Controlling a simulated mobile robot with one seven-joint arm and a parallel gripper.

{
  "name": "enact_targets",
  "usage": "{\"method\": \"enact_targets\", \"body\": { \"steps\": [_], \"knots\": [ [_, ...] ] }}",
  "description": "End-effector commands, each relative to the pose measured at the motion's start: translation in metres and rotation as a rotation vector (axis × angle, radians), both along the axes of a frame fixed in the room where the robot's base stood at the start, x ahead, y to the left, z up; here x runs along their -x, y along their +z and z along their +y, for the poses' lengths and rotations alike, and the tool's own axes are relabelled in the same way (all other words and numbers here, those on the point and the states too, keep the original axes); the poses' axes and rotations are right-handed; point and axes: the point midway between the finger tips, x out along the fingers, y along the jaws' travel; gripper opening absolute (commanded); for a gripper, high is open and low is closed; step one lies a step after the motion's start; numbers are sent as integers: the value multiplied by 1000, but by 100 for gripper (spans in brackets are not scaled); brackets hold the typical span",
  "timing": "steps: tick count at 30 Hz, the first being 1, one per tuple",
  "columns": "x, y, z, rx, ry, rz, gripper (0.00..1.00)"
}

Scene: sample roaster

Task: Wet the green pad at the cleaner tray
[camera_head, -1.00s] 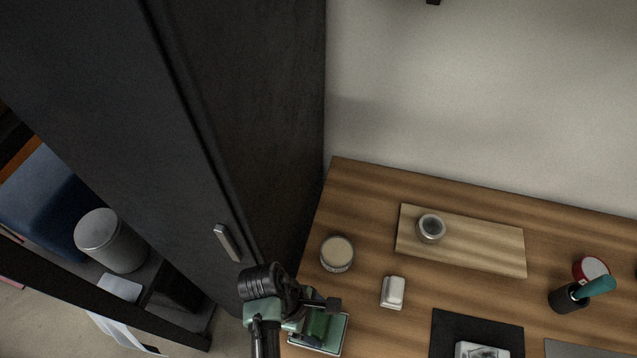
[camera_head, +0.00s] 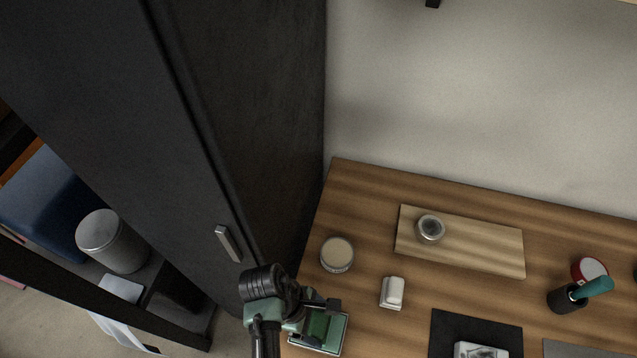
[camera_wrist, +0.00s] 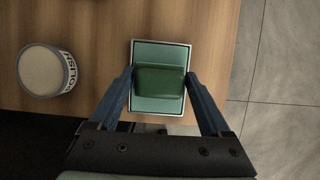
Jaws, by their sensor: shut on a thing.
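The green pad (camera_wrist: 159,82) is a dark green block between the two fingers of my gripper (camera_wrist: 159,84), which is shut on it by its left and right sides. The cleaner tray (camera_wrist: 160,54) is a shallow teal tray with a pale rim, directly beneath the pad in the wrist view. In the head view the tray (camera_head: 333,341) lies at the front left of the wooden table, with my gripper (camera_head: 318,312) over it and the pad (camera_head: 318,323) partly hidden. I cannot tell whether the pad touches the tray floor.
A round pale-topped tin (camera_head: 337,254) stands behind the tray; it also shows in the wrist view (camera_wrist: 46,71). A small white block (camera_head: 392,292) lies to the right. A wooden board (camera_head: 480,246) is farther back. A dark cabinet (camera_head: 265,130) rises at the left.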

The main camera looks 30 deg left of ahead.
Motion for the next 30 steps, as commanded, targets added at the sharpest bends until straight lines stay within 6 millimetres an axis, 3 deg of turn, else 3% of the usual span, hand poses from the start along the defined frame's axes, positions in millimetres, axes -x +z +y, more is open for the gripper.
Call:
{"method": "enact_targets", "body": {
  "steps": [11,30],
  "knots": [
    [1,-1,-1,0,0,5,37],
    [0,43,0,1,-1,2,37]
  ]
}}
